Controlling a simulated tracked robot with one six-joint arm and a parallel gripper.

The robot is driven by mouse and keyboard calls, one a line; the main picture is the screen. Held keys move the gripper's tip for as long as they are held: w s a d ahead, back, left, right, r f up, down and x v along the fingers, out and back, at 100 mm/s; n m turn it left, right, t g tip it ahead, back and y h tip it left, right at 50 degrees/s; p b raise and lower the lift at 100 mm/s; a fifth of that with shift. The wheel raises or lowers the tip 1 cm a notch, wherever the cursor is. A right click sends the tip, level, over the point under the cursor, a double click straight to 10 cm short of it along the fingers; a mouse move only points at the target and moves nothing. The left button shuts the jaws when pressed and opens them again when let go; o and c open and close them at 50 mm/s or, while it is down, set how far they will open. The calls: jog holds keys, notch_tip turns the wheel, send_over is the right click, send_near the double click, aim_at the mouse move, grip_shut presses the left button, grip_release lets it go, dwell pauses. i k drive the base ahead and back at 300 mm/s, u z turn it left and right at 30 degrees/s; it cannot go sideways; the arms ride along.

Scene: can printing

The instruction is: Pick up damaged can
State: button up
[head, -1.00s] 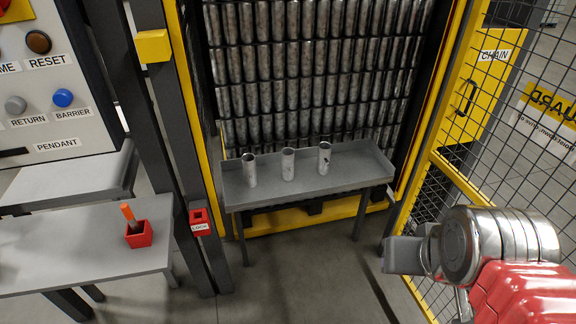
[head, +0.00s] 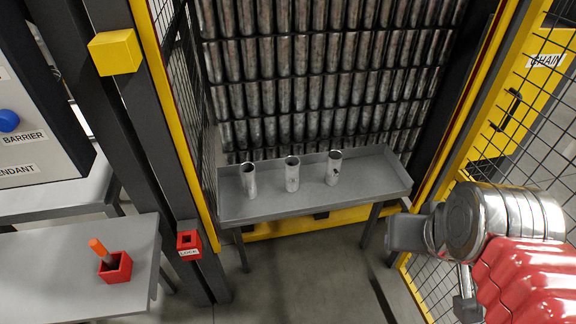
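Three open-topped silver cans stand upright in a row on a grey rimmed tray table (head: 370,190): a left can (head: 249,180), a middle can (head: 292,174) and a right can (head: 333,167). The right can has a dark mark low on its side. The middle can shows a fainter mark. From here I cannot tell surely which can is damaged. My gripper (head: 405,232) is at the right, in front of the tray table's right end and well apart from the cans. Its fingers cannot be made out clearly.
A wall of stacked cans (head: 310,80) rises behind the tray table. Yellow-edged posts and a mesh guard (head: 545,130) flank the opening. A red lock box (head: 189,243) is on the left post. A side table (head: 60,265) holds a red box (head: 117,268) with an orange-handled tool.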

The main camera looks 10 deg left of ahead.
aim_at(292, 163)
jog(key=i, duration=0.9)
jog(key=u, duration=1.8)
